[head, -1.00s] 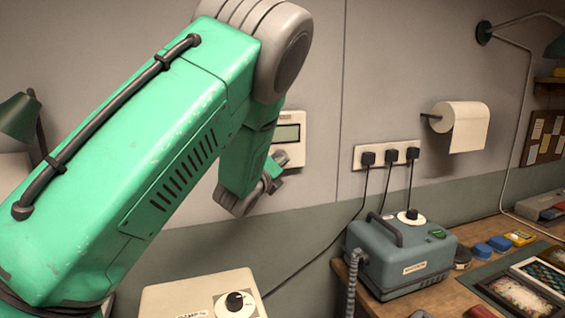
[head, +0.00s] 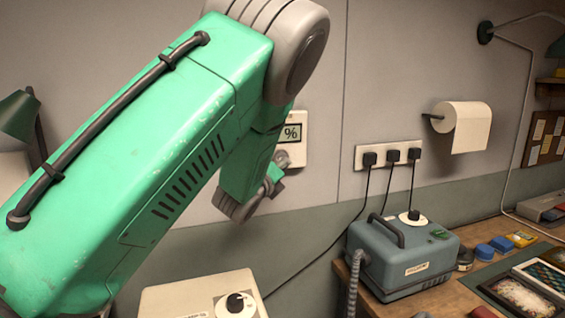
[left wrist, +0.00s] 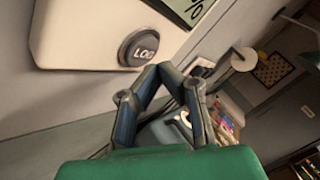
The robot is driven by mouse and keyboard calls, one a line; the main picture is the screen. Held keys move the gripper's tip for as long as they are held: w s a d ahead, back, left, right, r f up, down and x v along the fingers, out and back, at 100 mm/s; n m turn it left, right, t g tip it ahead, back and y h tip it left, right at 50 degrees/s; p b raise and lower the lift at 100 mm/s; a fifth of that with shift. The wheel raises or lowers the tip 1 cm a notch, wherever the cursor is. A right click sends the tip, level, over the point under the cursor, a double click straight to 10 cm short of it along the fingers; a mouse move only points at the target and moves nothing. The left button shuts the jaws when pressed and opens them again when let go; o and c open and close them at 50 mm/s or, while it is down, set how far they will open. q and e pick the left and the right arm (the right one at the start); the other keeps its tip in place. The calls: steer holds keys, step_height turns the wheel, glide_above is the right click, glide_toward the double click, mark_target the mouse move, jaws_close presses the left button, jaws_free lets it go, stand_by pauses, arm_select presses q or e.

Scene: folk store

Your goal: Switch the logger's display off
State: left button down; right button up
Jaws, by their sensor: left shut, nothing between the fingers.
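The logger is a cream box (head: 300,156) on the wall, partly hidden behind my left arm in the head view. Its display (head: 291,132) is lit and shows a "%" sign; the rest of the reading is hidden. In the left wrist view the logger (left wrist: 84,32) fills the upper left, with a round dark button (left wrist: 139,48) marked LOG below the display (left wrist: 188,10). My left gripper (left wrist: 167,72) is shut and empty, its tips just beside and below the button, seemingly apart from it. It also shows in the head view (head: 275,174). My right gripper is out of view.
A socket strip (head: 360,158) with several black plugs is on the wall to the right. A blue-grey machine (head: 388,262) stands on the bench below. A cream box with a knob (head: 236,303) is at the bottom. A paper roll (head: 468,127) hangs right.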

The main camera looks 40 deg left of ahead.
arm_select(q)
steer(key=shift+s+d+r, duration=0.1)
steer(key=shift+s+d, duration=0.25)
steer(key=shift+d, duration=0.4)
steer(key=shift+s+d+f, duration=0.1)
steer(key=shift+s+d, duration=0.3)
steer(key=shift+d, duration=0.3)
steer(key=shift+s+d+r, duration=0.1)
steer(key=shift+s+d, duration=0.25)
steer(key=shift+d, duration=0.4)
